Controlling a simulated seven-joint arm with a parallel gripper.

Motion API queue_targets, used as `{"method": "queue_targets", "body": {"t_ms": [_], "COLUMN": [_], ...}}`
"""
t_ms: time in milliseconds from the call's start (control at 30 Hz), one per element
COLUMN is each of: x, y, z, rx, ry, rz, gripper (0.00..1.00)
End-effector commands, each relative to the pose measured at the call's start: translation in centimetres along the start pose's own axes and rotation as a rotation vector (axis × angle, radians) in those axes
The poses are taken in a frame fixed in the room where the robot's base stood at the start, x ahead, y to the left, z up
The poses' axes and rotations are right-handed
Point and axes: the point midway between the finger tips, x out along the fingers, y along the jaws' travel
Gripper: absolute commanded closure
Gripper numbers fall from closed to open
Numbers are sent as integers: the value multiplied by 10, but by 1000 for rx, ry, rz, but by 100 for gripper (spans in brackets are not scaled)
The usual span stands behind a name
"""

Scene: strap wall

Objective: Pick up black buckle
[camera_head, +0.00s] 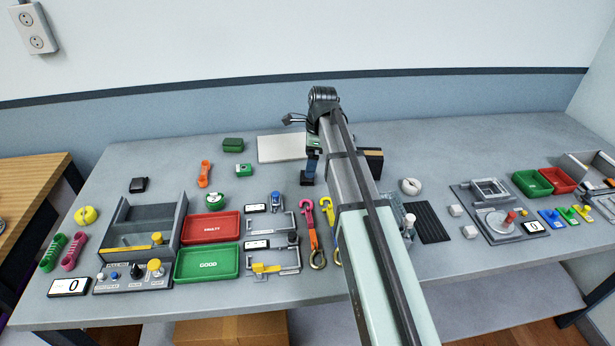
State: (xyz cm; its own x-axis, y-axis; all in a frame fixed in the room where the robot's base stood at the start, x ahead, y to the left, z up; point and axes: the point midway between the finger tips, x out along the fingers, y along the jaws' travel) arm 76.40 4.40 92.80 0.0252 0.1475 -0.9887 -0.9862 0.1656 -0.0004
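A small black piece (138,184), which looks like the black buckle, lies flat on the grey table at the left, behind the grey open-topped bin. Its fine shape is too small to make out. My arm crosses the middle of the table from the front edge towards the back, well to the right of this piece. My gripper is mostly hidden by my own arm, and its fingers cannot be made out clearly.
A grey bin (120,214), a red tray (211,228) and a green tray (208,264) stand in front of the black piece. Green buckles (233,145) and an orange strap piece (204,173) lie to its right. The table around the black piece is clear.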

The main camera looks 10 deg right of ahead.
Motion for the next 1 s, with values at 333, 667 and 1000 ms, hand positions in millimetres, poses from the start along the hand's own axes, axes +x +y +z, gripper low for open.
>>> {"method": "queue_targets", "body": {"t_ms": [333,667,1000], "x": [40,45,44], "y": [6,6,6], "z": [1,1,1], "rx": [0,0,0], "ry": [0,0,0], "rz": [1,0,0], "gripper": [1,4,36]}}
